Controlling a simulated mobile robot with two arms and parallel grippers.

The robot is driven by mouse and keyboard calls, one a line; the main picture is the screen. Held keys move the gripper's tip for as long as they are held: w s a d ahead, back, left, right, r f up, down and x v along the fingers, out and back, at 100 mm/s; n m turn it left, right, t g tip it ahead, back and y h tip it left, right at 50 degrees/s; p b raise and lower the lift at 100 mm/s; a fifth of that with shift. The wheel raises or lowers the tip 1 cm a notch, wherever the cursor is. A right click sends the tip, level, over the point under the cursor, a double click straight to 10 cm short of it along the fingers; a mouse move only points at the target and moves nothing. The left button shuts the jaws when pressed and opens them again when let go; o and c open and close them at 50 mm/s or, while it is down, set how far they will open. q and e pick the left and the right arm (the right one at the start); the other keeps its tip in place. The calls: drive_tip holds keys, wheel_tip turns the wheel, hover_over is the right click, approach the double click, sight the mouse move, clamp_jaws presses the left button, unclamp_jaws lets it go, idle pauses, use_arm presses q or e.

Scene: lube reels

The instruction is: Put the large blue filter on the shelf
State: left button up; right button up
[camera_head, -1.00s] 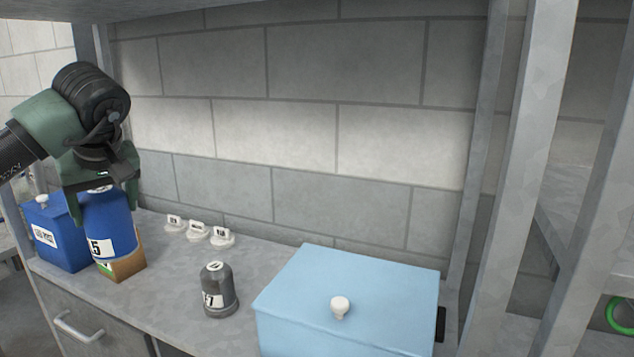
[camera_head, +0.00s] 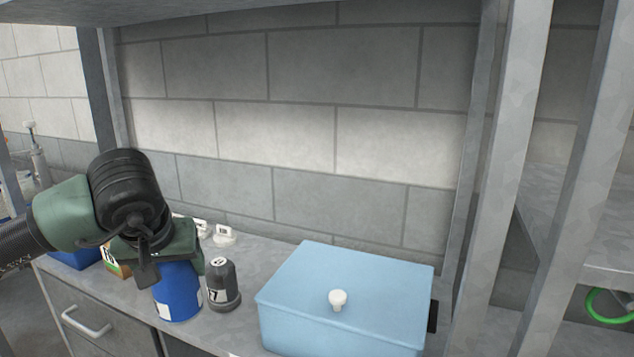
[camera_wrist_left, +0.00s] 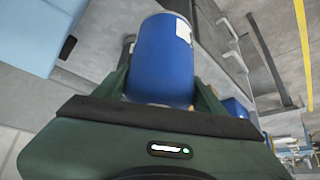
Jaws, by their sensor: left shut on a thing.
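The large blue filter (camera_head: 178,297) is a blue cylinder with a white label. My left gripper (camera_head: 174,262) is shut on its upper part from above, one finger on each side. In the left wrist view the filter (camera_wrist_left: 163,58) sits between the two green fingers (camera_wrist_left: 162,88). It is near the front edge of the bench, left of a dark grey bottle-shaped filter (camera_head: 222,285). I cannot tell whether its base touches the bench. A grey metal rack with a shelf surface (camera_head: 560,185) stands at the right. My right gripper is out of view.
A light blue box (camera_head: 345,290) with a white knob fills the bench's right part. Small white labelled pieces (camera_head: 223,236) sit at the back. A brown-based box (camera_head: 114,263) and a blue box (camera_head: 75,260) are at left, partly hidden. Metal posts (camera_head: 518,170) stand at right.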

sight(196, 303)
use_arm(q)
drive_tip(key=s+d+f+m, duration=0.1)
drive_tip(key=s+d+f+m+h, duration=0.1)
drive_tip(key=s+d, duration=0.1)
drive_tip(key=s+d+f, duration=0.1)
drive_tip(key=s+d, duration=0.1)
drive_tip(key=shift+d+m+h, duration=0.2)
drive_tip(key=shift+m+h, duration=0.2)
drive_tip(key=shift+w+f, duration=0.1)
drive_tip(key=shift+f, duration=0.1)
